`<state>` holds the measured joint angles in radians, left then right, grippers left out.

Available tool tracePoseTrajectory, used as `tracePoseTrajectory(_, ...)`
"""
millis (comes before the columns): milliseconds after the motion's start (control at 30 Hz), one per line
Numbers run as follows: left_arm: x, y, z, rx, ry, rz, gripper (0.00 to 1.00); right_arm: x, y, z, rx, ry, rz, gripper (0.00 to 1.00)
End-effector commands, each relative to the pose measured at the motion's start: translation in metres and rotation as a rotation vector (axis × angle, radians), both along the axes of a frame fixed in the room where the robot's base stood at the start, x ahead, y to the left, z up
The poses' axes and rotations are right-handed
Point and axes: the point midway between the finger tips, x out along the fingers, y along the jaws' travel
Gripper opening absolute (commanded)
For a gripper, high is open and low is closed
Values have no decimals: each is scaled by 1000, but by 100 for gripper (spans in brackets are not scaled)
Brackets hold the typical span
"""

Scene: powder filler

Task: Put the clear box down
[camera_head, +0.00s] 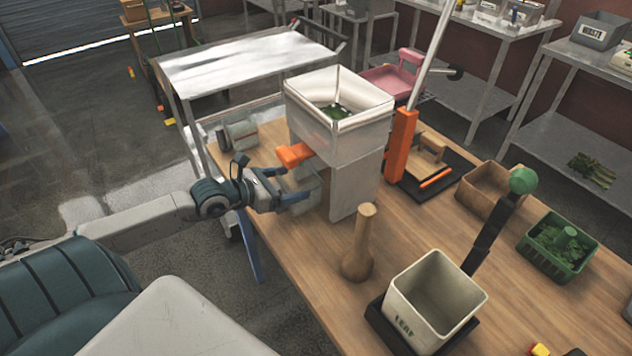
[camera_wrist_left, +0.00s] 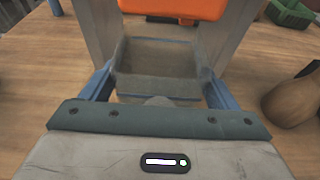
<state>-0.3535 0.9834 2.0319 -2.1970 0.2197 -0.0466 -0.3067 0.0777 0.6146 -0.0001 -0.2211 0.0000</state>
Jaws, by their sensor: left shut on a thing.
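The clear box (camera_wrist_left: 158,72) is a small see-through open-topped box. In the left wrist view it sits between the two blue fingers of my left gripper (camera_wrist_left: 158,88), which is shut on it. In the head view my left gripper (camera_head: 290,186) holds the clear box (camera_head: 308,185) low at the front of the powder filler (camera_head: 352,184), under its orange spout (camera_head: 294,154). I cannot tell whether the box's base touches the table. My right gripper does not show.
The filler's white hopper (camera_head: 338,112) holds green leaves. On the wooden table (camera_head: 310,270) stand a wooden pestle (camera_head: 359,250), a cream LEAF bin (camera_head: 430,300), a brown box (camera_head: 488,188) and a green basket (camera_head: 556,246). A grey jar (camera_head: 240,135) lies behind my gripper. Bare tabletop shows before the filler.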

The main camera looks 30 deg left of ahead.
Motion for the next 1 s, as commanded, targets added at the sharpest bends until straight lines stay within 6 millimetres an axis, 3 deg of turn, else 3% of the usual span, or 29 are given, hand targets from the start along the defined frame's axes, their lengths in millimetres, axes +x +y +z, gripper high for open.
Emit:
tracePoseTrajectory(100, 19, -8, -2, -7, -6, 1, 53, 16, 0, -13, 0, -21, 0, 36)
tracePoseTrajectory(200, 30, -12, 1, -7, -3, 4, 53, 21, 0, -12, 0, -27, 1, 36)
tracePoseTrajectory(467, 45, -18, 1, -3, -1, 1, 53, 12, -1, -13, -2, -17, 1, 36)
tracePoseTrajectory(733, 74, -31, 3, -7, -3, 1, 53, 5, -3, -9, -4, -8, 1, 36)
tracePoseTrajectory(1000, 75, -32, -1, -3, 1, -2, 53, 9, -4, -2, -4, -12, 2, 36)
